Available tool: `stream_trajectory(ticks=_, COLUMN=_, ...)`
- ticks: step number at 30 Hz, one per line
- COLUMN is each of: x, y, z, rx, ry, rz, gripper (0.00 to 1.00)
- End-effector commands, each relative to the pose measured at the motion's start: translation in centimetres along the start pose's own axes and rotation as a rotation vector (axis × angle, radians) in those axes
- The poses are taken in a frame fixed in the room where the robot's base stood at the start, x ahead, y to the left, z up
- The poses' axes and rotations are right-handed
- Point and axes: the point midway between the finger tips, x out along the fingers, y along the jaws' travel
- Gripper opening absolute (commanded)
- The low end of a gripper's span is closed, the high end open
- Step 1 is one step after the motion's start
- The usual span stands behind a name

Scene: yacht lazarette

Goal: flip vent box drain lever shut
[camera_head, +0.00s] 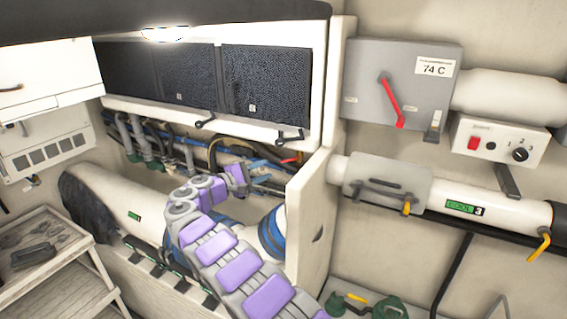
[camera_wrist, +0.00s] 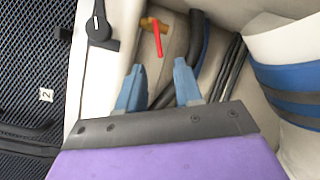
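A small red lever (camera_wrist: 156,37) on an orange-yellow fitting (camera_wrist: 153,23) shows beyond my fingertips in the wrist view. The lever points down the picture toward the gap between my fingers. In the head view a red lever (camera_head: 291,160) shows low under the dark mesh panels, close to the white partition. My gripper (camera_wrist: 158,80) is open and empty, its two blue fingers apart and not touching the lever. In the head view my gripper (camera_head: 254,181) is among the pipes, left of that lever. I cannot tell which part is the vent box.
A white-and-blue banded pipe (camera_wrist: 290,80) is right of my gripper in the wrist view. Dark hoses (camera_wrist: 193,40) lie just beyond the fingers. A white partition (camera_head: 310,215) stands right of my arm. A grey box (camera_head: 360,75) with a longer red handle (camera_head: 390,100) hangs farther right.

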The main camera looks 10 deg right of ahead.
Motion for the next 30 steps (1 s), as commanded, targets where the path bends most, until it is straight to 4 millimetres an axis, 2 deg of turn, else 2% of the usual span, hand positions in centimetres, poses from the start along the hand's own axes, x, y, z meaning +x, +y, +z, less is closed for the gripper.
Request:
stream_trajectory(ticks=9, x=5.7, y=0.0, z=-0.3, rx=0.0, ry=0.0, rz=0.0, gripper=0.35)
stream_trajectory(ticks=18, x=9.4, y=0.0, z=-0.2, rx=-0.001, ry=0.0, rz=0.0, gripper=0.35)
stream_trajectory(ticks=22, x=10.0, y=0.0, z=-0.1, rx=-0.001, ry=0.0, rz=0.0, gripper=0.35)
stream_trajectory(ticks=29, x=9.6, y=0.1, z=-0.3, rx=-0.002, ry=-0.001, rz=0.003, gripper=0.35)
stream_trajectory(ticks=30, x=9.6, y=0.1, z=-0.3, rx=-0.002, ry=-0.001, rz=0.003, gripper=0.32)
